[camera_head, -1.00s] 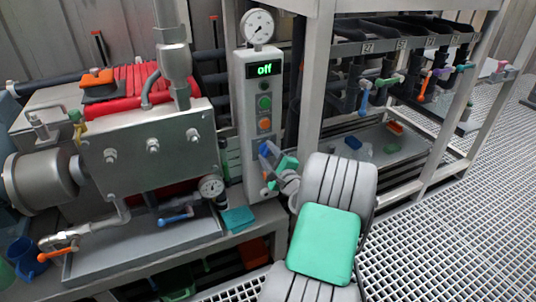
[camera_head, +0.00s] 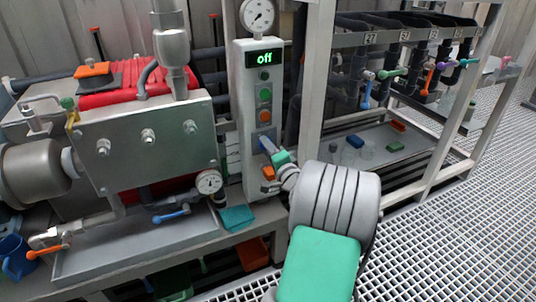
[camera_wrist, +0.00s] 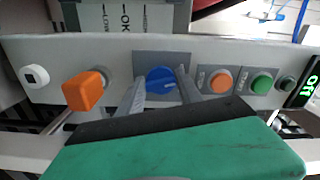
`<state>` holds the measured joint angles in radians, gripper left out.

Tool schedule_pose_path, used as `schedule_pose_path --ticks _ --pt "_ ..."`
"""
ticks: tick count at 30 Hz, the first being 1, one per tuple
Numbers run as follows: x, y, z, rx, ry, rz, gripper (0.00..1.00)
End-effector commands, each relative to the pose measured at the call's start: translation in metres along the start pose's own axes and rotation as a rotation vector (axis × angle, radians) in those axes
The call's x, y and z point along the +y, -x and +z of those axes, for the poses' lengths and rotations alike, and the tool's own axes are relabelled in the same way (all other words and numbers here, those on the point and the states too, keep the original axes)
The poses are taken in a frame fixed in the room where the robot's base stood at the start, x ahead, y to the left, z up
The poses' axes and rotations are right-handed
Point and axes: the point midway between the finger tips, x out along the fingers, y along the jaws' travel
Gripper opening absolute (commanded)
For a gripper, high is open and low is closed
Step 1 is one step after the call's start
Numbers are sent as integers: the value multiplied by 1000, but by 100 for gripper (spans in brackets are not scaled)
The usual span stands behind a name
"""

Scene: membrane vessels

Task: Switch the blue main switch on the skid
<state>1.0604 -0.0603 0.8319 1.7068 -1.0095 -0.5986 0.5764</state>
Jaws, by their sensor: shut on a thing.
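The blue main switch (camera_wrist: 160,80) is a round knob on the front of the grey control column (camera_head: 250,178). In the wrist view it sits between the two fingers of my gripper (camera_wrist: 160,92), which are shut on it. In the head view my gripper (camera_head: 270,152) is at the column front, and the knob is mostly hidden behind it. The column's display (camera_head: 264,57) reads "off" in green.
On the column, an orange selector (camera_wrist: 84,90) is on one side of the switch, and an orange button (camera_wrist: 221,80) and a green button (camera_wrist: 261,83) on the other. A gauge (camera_head: 257,15) tops the column. A steel frame post (camera_head: 315,80) stands close to the right.

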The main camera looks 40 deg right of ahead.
Motion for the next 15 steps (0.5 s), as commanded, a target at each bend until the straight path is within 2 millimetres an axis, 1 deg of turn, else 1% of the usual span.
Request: schedule_pose_path --ticks 1,7,15 --pt "3 0 2 -1 36 -2 1" --pt "4 0 1 -1 164 0 1" --pt "3 0 1 -2 255 0 1"
